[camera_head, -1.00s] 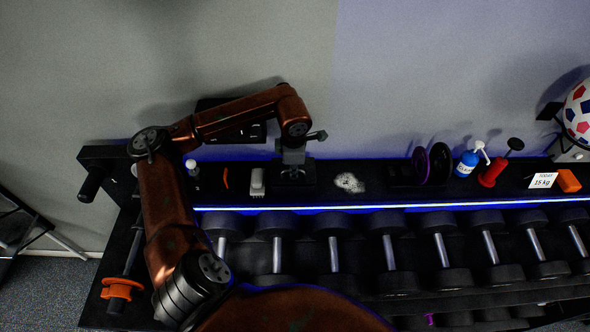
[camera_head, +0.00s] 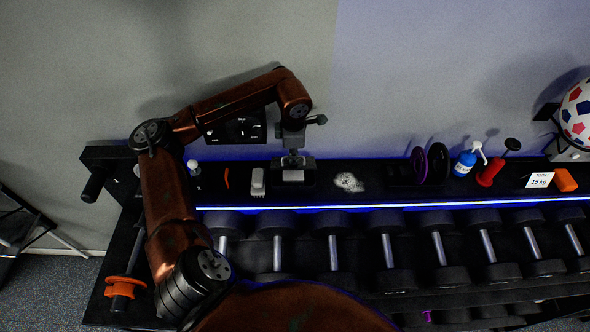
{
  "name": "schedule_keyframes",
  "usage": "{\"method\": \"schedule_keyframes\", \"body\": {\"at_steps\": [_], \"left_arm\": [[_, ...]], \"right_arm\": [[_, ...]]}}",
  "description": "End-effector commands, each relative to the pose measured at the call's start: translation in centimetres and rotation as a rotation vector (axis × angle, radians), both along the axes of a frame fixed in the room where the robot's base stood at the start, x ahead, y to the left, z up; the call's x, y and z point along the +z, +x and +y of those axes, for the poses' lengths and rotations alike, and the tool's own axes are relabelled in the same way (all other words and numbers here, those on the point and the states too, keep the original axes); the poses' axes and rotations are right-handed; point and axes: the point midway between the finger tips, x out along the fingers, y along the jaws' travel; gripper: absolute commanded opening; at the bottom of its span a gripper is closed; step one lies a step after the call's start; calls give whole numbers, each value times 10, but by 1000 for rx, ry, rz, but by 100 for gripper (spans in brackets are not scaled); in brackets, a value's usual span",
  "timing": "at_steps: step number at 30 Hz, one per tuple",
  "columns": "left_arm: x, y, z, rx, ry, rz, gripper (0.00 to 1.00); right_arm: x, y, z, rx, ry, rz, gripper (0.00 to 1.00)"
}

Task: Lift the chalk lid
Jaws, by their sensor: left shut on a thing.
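My left gripper (camera_head: 293,152) hangs pointing down over the black chalk box (camera_head: 297,183) on the rack's top shelf. It is shut on the dark chalk lid (camera_head: 303,162), which shows just under the fingers. The lid looks raised over the box, though the gap between them is too dark and small to judge. The inside of the box is not clear to see. My right gripper is not in view.
A grey-white brush (camera_head: 258,183) lies left of the box, and spilled white chalk (camera_head: 348,182) lies right of it. Dark discs, a blue bottle (camera_head: 465,163), a red item (camera_head: 490,172) and a card (camera_head: 540,180) stand farther right. Dumbbells fill the rack below.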

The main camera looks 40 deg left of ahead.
Motion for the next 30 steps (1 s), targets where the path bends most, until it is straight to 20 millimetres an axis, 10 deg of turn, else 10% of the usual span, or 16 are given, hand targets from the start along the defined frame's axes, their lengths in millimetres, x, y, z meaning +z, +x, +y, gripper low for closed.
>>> {"method": "schedule_keyframes", "body": {"at_steps": [30], "left_arm": [[21, 35, 33, 5, 5, 5, 0]], "right_arm": [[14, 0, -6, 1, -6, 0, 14]]}}
